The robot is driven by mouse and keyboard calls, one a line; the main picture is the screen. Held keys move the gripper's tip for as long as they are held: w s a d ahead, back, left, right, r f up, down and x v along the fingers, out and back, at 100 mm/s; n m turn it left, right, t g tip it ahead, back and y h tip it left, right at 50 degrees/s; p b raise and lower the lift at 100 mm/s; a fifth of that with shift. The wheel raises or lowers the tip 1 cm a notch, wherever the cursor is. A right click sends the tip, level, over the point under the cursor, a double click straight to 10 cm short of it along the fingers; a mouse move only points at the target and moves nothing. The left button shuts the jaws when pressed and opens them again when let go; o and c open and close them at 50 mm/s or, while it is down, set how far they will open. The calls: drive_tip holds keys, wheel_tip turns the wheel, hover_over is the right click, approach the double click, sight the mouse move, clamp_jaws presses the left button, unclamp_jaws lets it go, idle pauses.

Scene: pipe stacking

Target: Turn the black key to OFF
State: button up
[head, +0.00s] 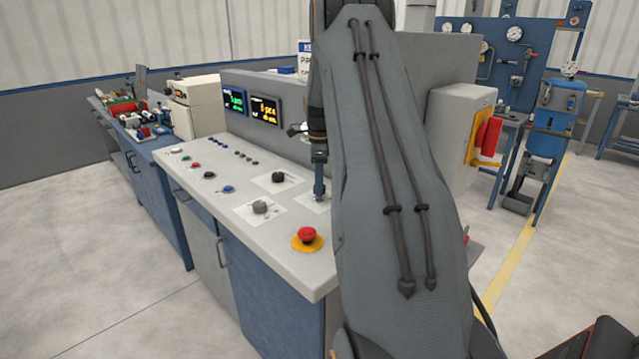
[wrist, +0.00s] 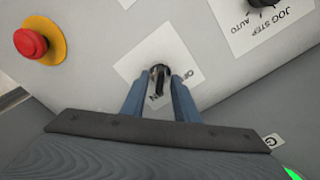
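The black key (wrist: 159,72) sits in a white label plate (wrist: 138,62) on the grey console top, seen in the wrist view. The two blue-grey fingers of my gripper (wrist: 160,82) stand one on each side of the key. A narrow gap shows between the fingers, and I cannot tell whether they touch the key. Printed letters, partly covered by the fingers, show by the key, with OFF to its right. In the head view my gripper (head: 319,196) points down at the key's plate (head: 309,203), and the key itself is hidden.
A red emergency button on a yellow base (head: 307,237) stands near the console's front corner. A grey knob (head: 260,207) and a black knob (head: 278,177) are close by. Two small displays (head: 265,110) are on the upright panel behind. My arm hides the console's right side.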

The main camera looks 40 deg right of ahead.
drive_tip(key=shift+c, duration=0.2)
clamp_jaws()
drive_tip(key=shift+n, duration=0.3)
drive_tip(key=n, duration=1.2)
drive_tip(key=shift+n, duration=2.6)
